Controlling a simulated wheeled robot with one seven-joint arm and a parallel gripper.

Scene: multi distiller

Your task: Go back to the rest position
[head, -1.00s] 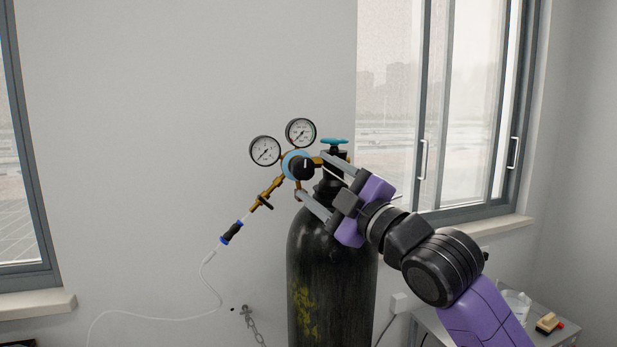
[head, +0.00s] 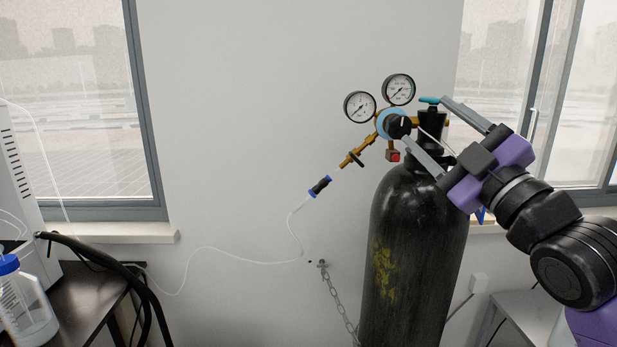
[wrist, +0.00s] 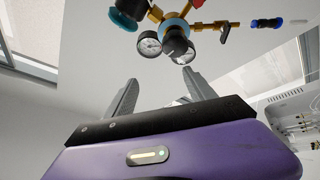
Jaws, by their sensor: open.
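My gripper (head: 422,118) is open and empty, with its two fingers spread on the right of the picture in the head view. The lower finger overlaps the regulator's black knob (head: 398,127) in the picture; whether they touch I cannot tell. The upper finger reaches near the blue valve handwheel (head: 429,100). In the wrist view the open fingers (wrist: 160,76) point toward the regulator gauges (wrist: 149,43), with a visible gap. My purple arm extends to the lower right.
A dark gas cylinder (head: 412,240) stands below the gripper, with a chain (head: 339,300) beside it. A thin hose (head: 240,255) runs left from the regulator. A dark table (head: 85,300) with a blue-capped bottle (head: 28,305) is at the left.

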